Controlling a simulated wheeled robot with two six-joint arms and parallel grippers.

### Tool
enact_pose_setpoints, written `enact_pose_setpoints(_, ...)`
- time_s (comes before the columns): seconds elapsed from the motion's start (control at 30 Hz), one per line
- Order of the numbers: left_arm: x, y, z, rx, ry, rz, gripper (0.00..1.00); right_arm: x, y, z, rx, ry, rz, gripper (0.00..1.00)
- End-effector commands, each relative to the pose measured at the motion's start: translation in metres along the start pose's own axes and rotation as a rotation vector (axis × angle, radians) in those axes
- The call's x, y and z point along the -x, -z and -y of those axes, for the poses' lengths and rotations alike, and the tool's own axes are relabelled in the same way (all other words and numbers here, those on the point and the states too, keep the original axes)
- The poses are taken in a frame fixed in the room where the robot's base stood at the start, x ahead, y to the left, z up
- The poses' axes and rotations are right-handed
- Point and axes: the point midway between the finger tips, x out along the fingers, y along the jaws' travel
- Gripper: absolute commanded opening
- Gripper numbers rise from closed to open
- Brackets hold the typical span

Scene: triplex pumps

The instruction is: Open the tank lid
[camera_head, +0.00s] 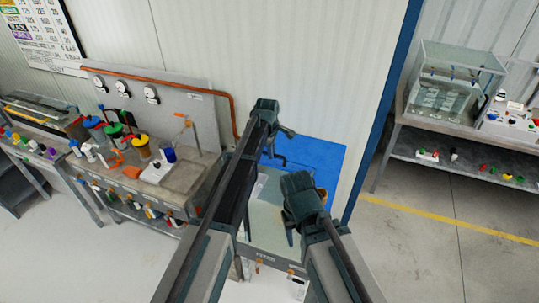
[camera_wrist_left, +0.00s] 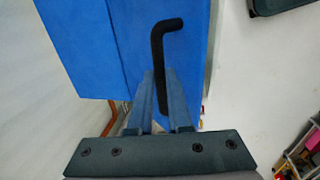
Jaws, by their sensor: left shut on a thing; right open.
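The blue tank lid (camera_head: 318,158) is at the centre of the head view, beside the corrugated wall. It appears raised at the back of the tank (camera_head: 262,222), whose pale greenish area shows in front. The lid also fills the upper part of the left wrist view (camera_wrist_left: 100,45). My left gripper (camera_head: 271,146) is at the lid's left side. In the left wrist view its fingers (camera_wrist_left: 155,98) are shut on the black bent handle (camera_wrist_left: 160,50), whose upper end stands clear. My right gripper (camera_head: 300,212) is open in front of the lid; its fingers are mostly hidden.
On the left stands a bench (camera_head: 180,185) with gauges, an orange pipe and coloured cups. On the right, a shelf table (camera_head: 445,140) holds a clear glass tank (camera_head: 445,95). A blue post (camera_head: 385,95) stands between. The floor at right is open.

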Motion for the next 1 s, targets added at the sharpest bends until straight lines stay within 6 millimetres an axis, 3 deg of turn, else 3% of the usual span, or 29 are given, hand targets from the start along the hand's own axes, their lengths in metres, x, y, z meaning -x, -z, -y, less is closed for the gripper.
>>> enact_pose_setpoints(0.27,-0.0018,-0.0010,-0.0047,-0.001,-0.010,0.001,0.00,-0.0013,0.0001,0.0001,0.000,0.000,0.000,0.50)
enact_pose_setpoints(0.3,-0.0018,-0.0010,-0.0048,-0.001,-0.011,0.001,0.23,-0.0013,0.0001,0.0001,0.000,0.000,0.000,0.50)
enact_pose_setpoints(0.43,-0.0015,-0.0008,-0.0039,-0.001,-0.009,0.000,0.46,-0.0012,0.0001,0.0001,0.000,0.000,0.000,0.50)
enact_pose_setpoints(1.0,-0.0005,-0.0001,-0.0012,0.000,-0.006,-0.001,0.47,-0.0005,0.0000,0.0000,0.000,0.000,0.000,0.50)
